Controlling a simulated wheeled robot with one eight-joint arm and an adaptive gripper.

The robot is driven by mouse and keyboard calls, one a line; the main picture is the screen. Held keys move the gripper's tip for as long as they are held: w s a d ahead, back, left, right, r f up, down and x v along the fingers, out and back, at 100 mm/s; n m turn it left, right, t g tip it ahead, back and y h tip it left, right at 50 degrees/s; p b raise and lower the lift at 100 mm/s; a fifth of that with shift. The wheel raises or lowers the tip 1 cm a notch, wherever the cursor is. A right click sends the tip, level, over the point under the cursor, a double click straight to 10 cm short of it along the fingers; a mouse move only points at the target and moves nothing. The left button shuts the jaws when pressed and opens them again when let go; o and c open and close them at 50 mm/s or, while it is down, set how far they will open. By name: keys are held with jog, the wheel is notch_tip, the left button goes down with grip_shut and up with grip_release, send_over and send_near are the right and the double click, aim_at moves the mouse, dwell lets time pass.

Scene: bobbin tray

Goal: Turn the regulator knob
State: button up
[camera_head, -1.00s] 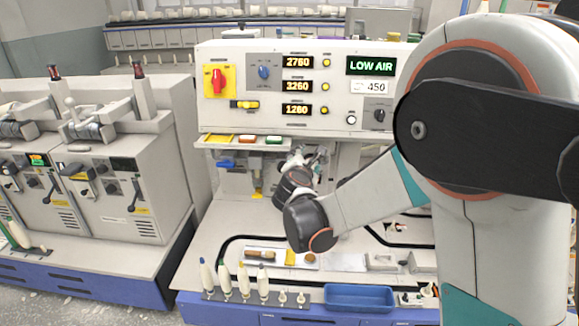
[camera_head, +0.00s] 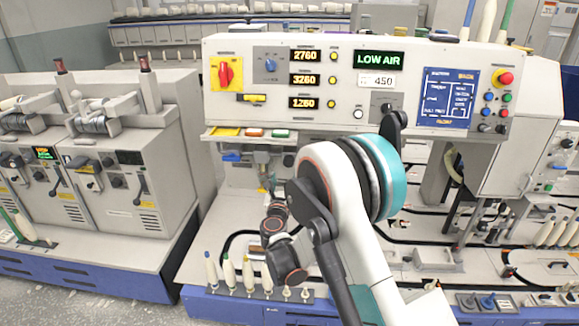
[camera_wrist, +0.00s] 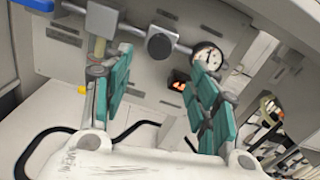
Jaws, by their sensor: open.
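A dark grey round knob (camera_wrist: 161,45), which looks like the regulator knob, sits on a horizontal metal pipe in the wrist view. A round pressure gauge (camera_wrist: 207,55) is to its right. A pale block (camera_wrist: 102,20) with a yellowish part below is to its left. My gripper (camera_wrist: 160,66) is open and empty, with teal pads on both fingers. The knob appears between and beyond the fingertips, apparently apart from them; the exact gap is unclear. In the head view the fingers are too small to make out beside the dark wrist joints, and the knob cannot be picked out.
The control panel (camera_head: 300,122) overhangs the work area, with a lit "LOW AIR" display (camera_head: 379,58) and a red rotary switch (camera_head: 226,72). Bobbins on a rack (camera_head: 229,275) stand at the front edge. A black hose (camera_wrist: 45,140) curves over the deck. Machines stand at left.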

jog(key=w+b, duration=0.3)
jog(key=w, duration=0.8)
jog(key=shift+d, duration=0.2)
jog(key=shift+s, duration=0.1)
jog(key=c, duration=1.1)
